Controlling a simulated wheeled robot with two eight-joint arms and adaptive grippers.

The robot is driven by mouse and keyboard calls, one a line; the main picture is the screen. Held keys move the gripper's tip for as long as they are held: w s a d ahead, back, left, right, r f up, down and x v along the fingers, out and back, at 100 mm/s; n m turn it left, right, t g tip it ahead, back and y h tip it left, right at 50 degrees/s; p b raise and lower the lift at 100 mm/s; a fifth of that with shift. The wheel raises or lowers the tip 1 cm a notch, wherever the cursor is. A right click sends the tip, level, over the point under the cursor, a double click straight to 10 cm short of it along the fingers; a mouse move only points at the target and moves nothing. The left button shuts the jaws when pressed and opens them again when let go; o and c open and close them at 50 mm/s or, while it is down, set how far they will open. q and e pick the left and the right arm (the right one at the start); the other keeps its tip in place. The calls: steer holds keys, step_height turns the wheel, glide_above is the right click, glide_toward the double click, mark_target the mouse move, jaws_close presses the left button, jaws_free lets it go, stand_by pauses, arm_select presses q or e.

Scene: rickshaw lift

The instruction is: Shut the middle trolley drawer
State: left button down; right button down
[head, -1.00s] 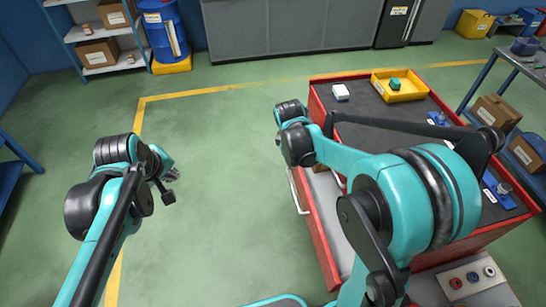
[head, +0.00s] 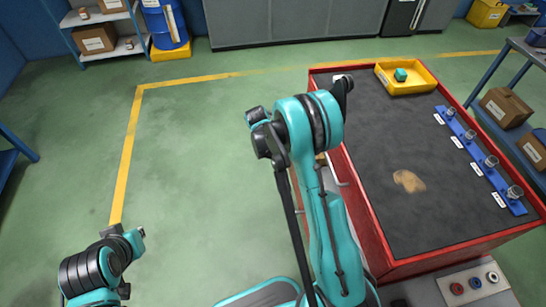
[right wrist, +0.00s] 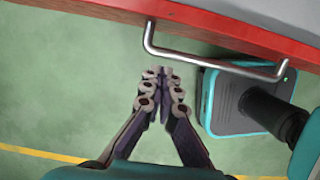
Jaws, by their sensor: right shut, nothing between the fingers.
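The red trolley (head: 375,215) stands at the right in the head view. A drawer's red front (right wrist: 225,22) crosses the top of the right wrist view with a silver bar handle (right wrist: 215,66) and a grey surface behind it. In the head view my right arm hides most of the drawer side, so how far the middle drawer stands out is hard to tell. My right gripper (right wrist: 162,75) is shut and empty, its tips beside the handle's left end, seemingly apart from it. My left gripper (head: 112,231) is small and partly hidden at the lower left, over open floor.
The trolley top holds a yellow bin (head: 407,88) with a green item, a blue rack (head: 478,158) with several small glass vessels, and a brown patch (head: 408,181). A side bench with boxes (head: 507,107) stands close at the right. The green floor left of the trolley is clear.

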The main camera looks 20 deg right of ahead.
steer(key=d, duration=0.1)
steer(key=d+f+b, duration=0.1)
steer(key=d, duration=0.1)
steer(key=s+d+f, duration=0.1)
steer(key=shift+d+f+b, duration=0.1)
steer(key=shift+d+b, duration=0.1)
steer(key=shift+b, duration=0.2)
